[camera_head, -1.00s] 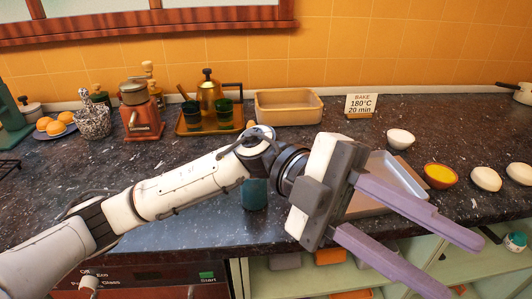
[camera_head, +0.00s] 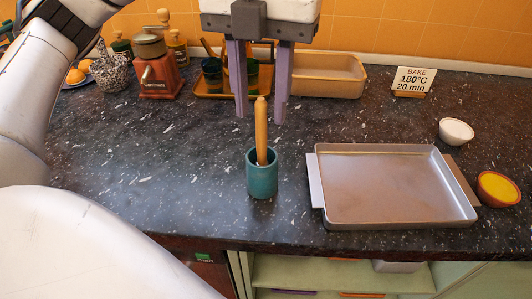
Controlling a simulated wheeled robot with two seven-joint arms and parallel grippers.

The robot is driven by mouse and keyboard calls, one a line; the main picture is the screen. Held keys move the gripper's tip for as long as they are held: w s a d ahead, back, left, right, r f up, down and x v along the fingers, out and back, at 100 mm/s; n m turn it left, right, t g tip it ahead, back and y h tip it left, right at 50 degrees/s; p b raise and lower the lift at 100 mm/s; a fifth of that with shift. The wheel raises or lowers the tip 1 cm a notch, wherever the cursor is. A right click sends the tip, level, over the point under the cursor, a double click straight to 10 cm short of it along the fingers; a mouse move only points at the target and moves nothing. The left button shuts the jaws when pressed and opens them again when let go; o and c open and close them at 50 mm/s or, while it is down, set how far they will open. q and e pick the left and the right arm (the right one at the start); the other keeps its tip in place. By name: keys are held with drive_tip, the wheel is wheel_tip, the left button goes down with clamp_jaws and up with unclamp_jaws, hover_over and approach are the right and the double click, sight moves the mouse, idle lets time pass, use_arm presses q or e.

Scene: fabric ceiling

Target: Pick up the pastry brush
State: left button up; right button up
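The pastry brush (camera_head: 261,132) stands nearly upright in a teal cup (camera_head: 262,175) on the dark counter. Only its wooden handle shows; its lower end is hidden inside the cup. My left gripper (camera_head: 260,113) points down above and around the top of the handle in the picture, with its two purple fingers apart, one on each side. A gap shows between each finger and the handle. How far the fingers stand from the handle in depth is hard to tell. My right gripper is not in view.
A metal baking tray (camera_head: 323,213) lies right of the cup. A white bowl (camera_head: 456,131) and an orange bowl (camera_head: 499,189) are farther right. Behind are a loaf pan (camera_head: 330,76), a bake sign (camera_head: 413,80) and a red grinder (camera_head: 158,77). The counter left of the cup is clear.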

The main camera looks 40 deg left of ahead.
sight(262, 162)
use_arm(q)
drive_tip(key=shift+s+f, duration=0.25)
drive_tip(key=shift+f, duration=0.25)
drive_tip(key=shift+w+d+f, duration=0.1)
drive_tip(key=shift+f, duration=2.65)
drive_tip(key=shift+c, duration=0.2)
clamp_jaws()
